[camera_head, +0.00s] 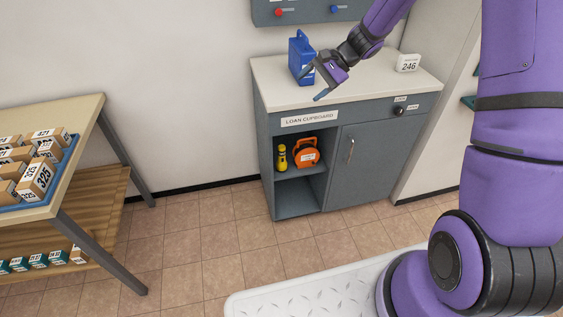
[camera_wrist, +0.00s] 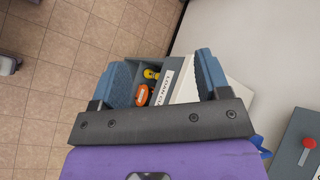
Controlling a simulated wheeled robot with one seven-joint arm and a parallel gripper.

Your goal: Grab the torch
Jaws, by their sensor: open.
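The torch (camera_head: 282,157) is yellow with a dark part and stands upright in the open left compartment of the loan cupboard, at the left of an orange round item. It also shows small in the wrist view as a yellow shape (camera_wrist: 151,74), between my fingers and well beyond them. My gripper (camera_head: 318,82) is open and empty above the front left part of the cupboard top, higher than the torch and apart from it. In the wrist view its two blue fingers (camera_wrist: 162,74) are spread wide.
The loan cupboard (camera_head: 376,165) has a shut door at the right. An orange reel-like item (camera_head: 306,153) stands close beside the torch. A blue container (camera_head: 301,57) and a white 246 sign (camera_head: 408,63) stand on top. A table (camera_head: 85,120) with boxes is at the left; floor between is clear.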

